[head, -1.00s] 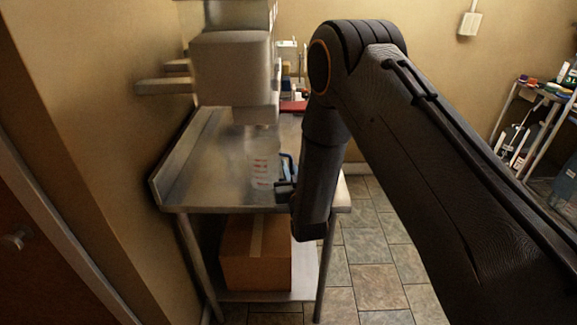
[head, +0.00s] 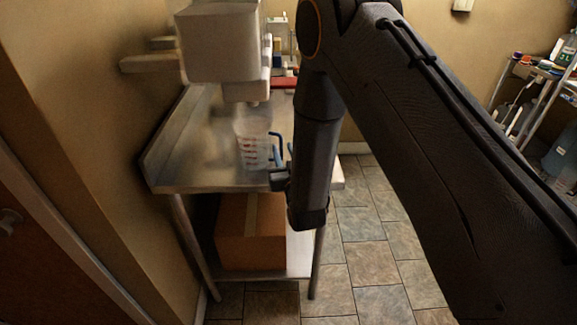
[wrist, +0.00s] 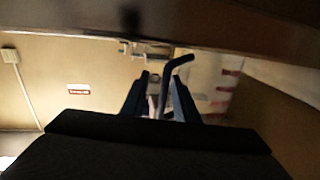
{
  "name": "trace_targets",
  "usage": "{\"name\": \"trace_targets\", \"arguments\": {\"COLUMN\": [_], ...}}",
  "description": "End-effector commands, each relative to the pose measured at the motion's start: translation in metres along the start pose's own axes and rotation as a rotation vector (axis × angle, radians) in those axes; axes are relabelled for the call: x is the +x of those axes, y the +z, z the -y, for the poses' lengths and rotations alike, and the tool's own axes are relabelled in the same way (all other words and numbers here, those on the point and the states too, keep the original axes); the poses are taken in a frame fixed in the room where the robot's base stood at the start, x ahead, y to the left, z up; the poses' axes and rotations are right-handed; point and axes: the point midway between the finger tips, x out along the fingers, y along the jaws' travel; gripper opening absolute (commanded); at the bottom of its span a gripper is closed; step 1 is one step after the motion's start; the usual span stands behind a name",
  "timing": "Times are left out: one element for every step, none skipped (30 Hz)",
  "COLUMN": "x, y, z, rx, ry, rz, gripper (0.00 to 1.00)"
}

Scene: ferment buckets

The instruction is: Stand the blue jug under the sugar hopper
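The blue jug (head: 252,148) is a clear, pale vessel with red level marks and a blue handle (head: 277,148). It stands upright on the steel table, below the spout of the sugar hopper (head: 222,45). The wrist view shows the jug's side with red marks (wrist: 222,88) at the right. My gripper (head: 279,178) is at the handle side, near the table's front edge. In the wrist view my gripper's fingers (wrist: 161,80) stand apart, with the handle (wrist: 178,66) showing between them and pale gaps beside it. Whether a finger touches the handle is unclear.
The steel table (head: 195,170) has a raised left edge near the wall. A cardboard box (head: 250,235) sits on its lower shelf. A red item (head: 284,83) lies at the back. A loaded rack (head: 530,110) stands at the right. Tiled floor is free between.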

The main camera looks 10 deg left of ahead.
Motion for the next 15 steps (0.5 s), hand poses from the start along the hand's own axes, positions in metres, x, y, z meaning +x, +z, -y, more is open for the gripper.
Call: {"name": "trace_targets", "arguments": {"x": [-0.011,-0.018,-0.026,-0.032,-0.038,-0.046,-0.051,-0.056,-0.062,-0.066,-0.069,-0.073,-0.076,-0.078,-0.08], "y": [0.003,0.003,0.002,0.003,0.003,0.003,0.002,0.002,0.002,0.002,0.002,0.002,0.002,0.001,0.001], "z": [0.0,0.0,0.0,0.0,0.001,0.001,0.0,0.0,0.0,0.0,0.0,0.0,0.0,0.0,0.0], "rx": [0.0,0.0,0.0,0.0,0.0,-0.001,-0.001,-0.001,-0.001,-0.001,-0.001,-0.001,-0.001,0.0,0.0], "ry": [-0.001,-0.001,-0.001,-0.001,-0.001,-0.001,-0.001,-0.001,-0.001,-0.001,-0.001,0.0,0.0,0.0,0.0], "rz": [0.002,0.003,0.002,0.003,0.002,0.003,0.002,0.002,0.002,0.002,0.001,0.002,0.002,0.001,0.0], "gripper": [0.28,0.28,0.28,0.28,0.28,0.28,0.28,0.28,0.28,0.28,0.28,0.28,0.28,0.28,0.28]}}
